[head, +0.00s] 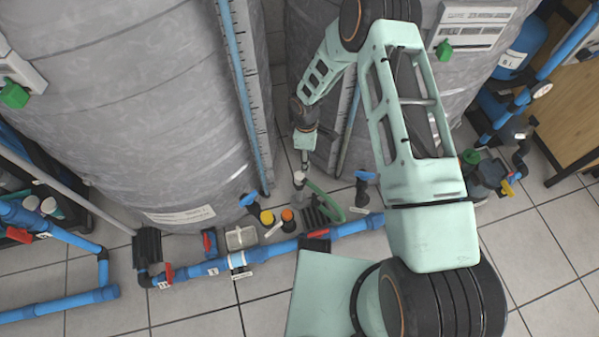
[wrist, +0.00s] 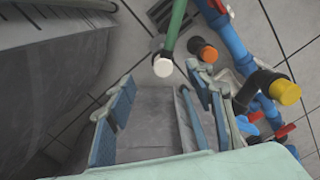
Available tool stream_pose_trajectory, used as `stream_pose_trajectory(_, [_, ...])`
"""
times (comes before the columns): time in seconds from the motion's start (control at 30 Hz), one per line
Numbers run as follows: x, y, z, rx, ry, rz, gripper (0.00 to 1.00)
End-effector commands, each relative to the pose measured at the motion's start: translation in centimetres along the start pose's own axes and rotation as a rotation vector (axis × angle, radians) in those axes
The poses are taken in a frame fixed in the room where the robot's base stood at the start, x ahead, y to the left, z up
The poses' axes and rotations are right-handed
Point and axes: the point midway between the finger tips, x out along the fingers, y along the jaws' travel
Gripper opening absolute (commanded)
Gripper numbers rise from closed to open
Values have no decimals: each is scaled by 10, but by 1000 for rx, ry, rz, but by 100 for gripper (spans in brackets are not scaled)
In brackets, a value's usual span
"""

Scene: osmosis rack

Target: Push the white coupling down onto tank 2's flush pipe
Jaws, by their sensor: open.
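The white coupling (head: 299,178) is a small pale piece beside the end of a green pipe (head: 325,200), near the foot of the grey tanks. In the wrist view, a white round end (wrist: 162,67) tops the green pipe (wrist: 175,28); I take it for the coupling. My gripper (head: 304,163) points down just above the coupling in the head view. In the wrist view, my gripper (wrist: 160,92) has its blue-padded fingers wide apart with nothing between them, and the white end lies just beyond the fingertips. I cannot tell which pipe is tank 2's flush pipe, or how deep the coupling sits.
Yellow-capped (head: 267,217) and orange-capped (head: 287,214) black pipes stand close by, left of the green pipe. A blue pipe (head: 275,249) with valves runs along the floor in front. Grey tanks (head: 130,110) rise close behind.

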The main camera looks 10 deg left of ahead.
Motion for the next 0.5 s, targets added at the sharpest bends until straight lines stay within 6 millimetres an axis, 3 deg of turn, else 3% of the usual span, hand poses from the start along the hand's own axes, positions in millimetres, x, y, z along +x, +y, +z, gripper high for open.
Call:
stream_pose_trajectory(0.1, [23,-2,-16,-45,24,8,49])
stream_pose_trajectory(0.2, [31,-3,-22,-64,33,13,49])
stream_pose_trajectory(0.5, [32,-2,-23,-67,35,15,49])
